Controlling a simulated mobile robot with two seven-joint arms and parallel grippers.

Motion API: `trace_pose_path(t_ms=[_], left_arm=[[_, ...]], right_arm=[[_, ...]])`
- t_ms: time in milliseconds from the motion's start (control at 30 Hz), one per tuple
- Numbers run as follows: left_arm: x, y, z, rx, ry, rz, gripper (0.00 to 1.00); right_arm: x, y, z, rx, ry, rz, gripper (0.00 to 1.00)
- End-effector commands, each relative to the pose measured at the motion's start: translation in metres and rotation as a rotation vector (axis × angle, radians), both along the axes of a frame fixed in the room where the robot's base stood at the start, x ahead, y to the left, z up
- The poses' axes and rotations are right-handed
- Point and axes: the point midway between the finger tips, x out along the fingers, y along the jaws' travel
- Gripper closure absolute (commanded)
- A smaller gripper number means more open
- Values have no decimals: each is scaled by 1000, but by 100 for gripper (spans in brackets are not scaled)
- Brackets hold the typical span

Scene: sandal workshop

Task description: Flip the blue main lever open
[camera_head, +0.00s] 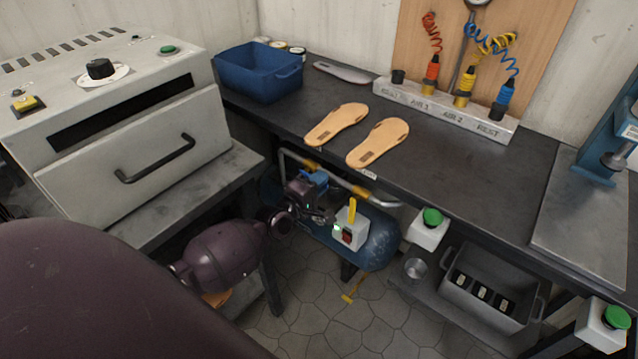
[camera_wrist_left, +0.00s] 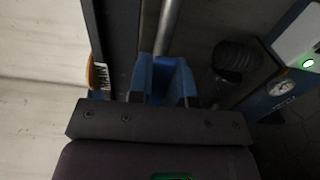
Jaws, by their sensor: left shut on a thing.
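The blue main lever (camera_head: 314,177) sits by the metal pipe under the workbench, above the blue compressor tank (camera_head: 375,243). My left gripper (camera_head: 318,187) has reached in under the bench from the left and is at the lever. In the left wrist view the gripper (camera_wrist_left: 164,78) is shut, with the blue lever (camera_wrist_left: 165,75) between its fingers and the pipe (camera_wrist_left: 169,25) running just beyond. The fingers and arm hide part of the lever, so its exact angle is hard to tell. My right gripper is not in view.
The workbench (camera_head: 440,170) above holds two tan sandal soles (camera_head: 337,124) and a blue bin (camera_head: 258,72). A grey switch box (camera_head: 351,232) with a yellow lever (camera_head: 352,210) stands on the tank, right of the gripper. A pressed-steel oven (camera_head: 120,140) stands at left.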

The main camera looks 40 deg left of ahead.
Motion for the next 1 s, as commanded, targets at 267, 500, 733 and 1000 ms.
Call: trace_pose_path(t_ms=[267, 500, 733, 1000], left_arm=[[0, 0, 0, -13, 2, 0, 100], [0, 0, 0, -13, 1, 0, 70], [0, 0, 0, -11, 1, 0, 55], [-6, 1, 0, -10, 2, 0, 55]], right_arm=[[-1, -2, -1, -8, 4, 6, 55], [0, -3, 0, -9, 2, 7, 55], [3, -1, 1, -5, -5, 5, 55], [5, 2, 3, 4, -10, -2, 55]])
